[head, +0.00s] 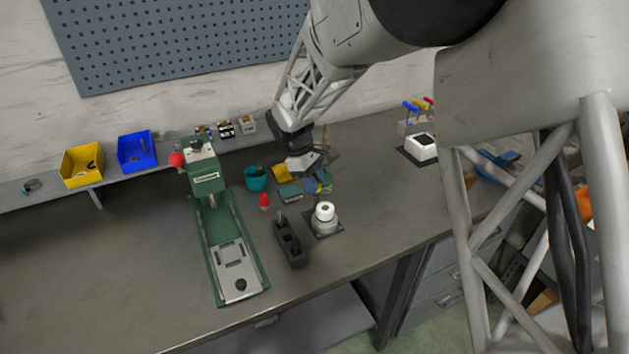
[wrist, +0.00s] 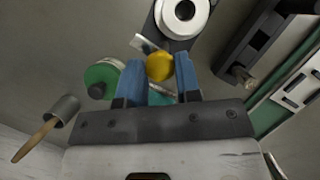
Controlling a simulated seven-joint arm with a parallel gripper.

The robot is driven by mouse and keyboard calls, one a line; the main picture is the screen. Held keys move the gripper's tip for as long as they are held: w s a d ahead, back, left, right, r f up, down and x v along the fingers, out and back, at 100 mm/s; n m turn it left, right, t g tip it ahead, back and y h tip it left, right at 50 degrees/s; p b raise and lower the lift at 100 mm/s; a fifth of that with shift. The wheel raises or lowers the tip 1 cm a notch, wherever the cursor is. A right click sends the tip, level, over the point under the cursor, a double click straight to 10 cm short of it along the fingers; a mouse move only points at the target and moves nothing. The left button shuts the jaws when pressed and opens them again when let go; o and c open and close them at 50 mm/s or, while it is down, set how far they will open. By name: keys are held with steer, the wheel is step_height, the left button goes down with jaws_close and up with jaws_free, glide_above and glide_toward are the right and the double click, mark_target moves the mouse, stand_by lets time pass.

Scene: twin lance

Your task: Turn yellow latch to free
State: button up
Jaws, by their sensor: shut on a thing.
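The yellow latch (wrist: 160,67) shows in the wrist view as a rounded yellow knob. It sits beside the dark base plate of a white round fixture (wrist: 184,14). My gripper (wrist: 160,74) has one blue finger on each side of the knob and is shut on it. In the head view my gripper (head: 318,182) is low over the bench, just behind the white round fixture (head: 325,213). The latch cannot be made out clearly there, and its turn angle cannot be told.
A dark slotted block (head: 289,240) and a red cone-shaped piece (head: 264,201) stand left of the fixture. A green press (head: 227,245) is further left. A teal cup (head: 256,179) is behind. The bench front (head: 330,277) is clear.

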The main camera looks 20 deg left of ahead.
steer(key=shift+n+t, duration=0.4)
steer(key=shift+n, duration=0.6)
steer(key=o, duration=0.9)
steer(key=v, duration=0.7)
steer(key=shift+r, duration=0.35)
